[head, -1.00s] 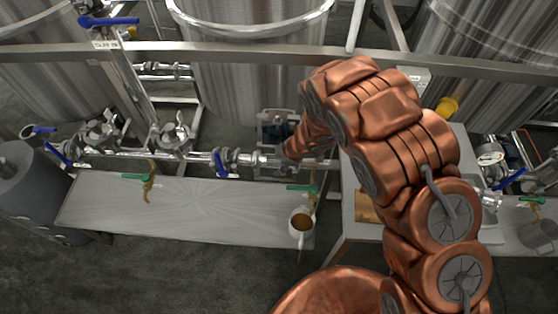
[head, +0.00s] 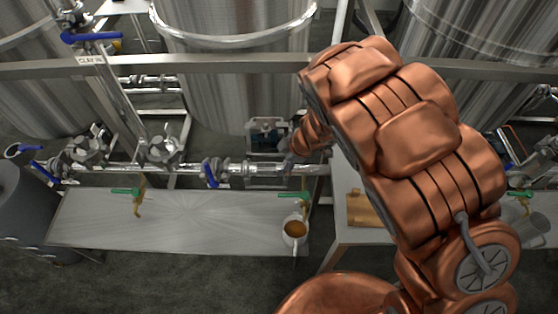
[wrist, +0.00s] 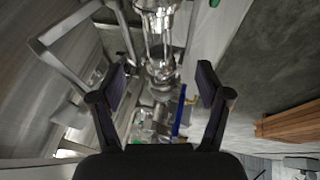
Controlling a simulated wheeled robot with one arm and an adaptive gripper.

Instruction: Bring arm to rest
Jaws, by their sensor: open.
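My copper-coloured arm (head: 420,140) reaches from the lower right up to a bent joint, then down toward the pipe line in front of the tanks. My gripper shows in the wrist view (wrist: 163,84) with its two dark fingers spread wide and nothing between the tips. Behind the gap are a clear pipe section, metal fittings and a blue lever (wrist: 178,112).
A steel bench (head: 180,222) stands below the pipe. A cup with brown liquid (head: 295,231) is at its right end, under a green-handled tap (head: 293,196). A second table with a wooden board (head: 362,209) is partly behind my arm. Steel tanks (head: 240,80) stand behind.

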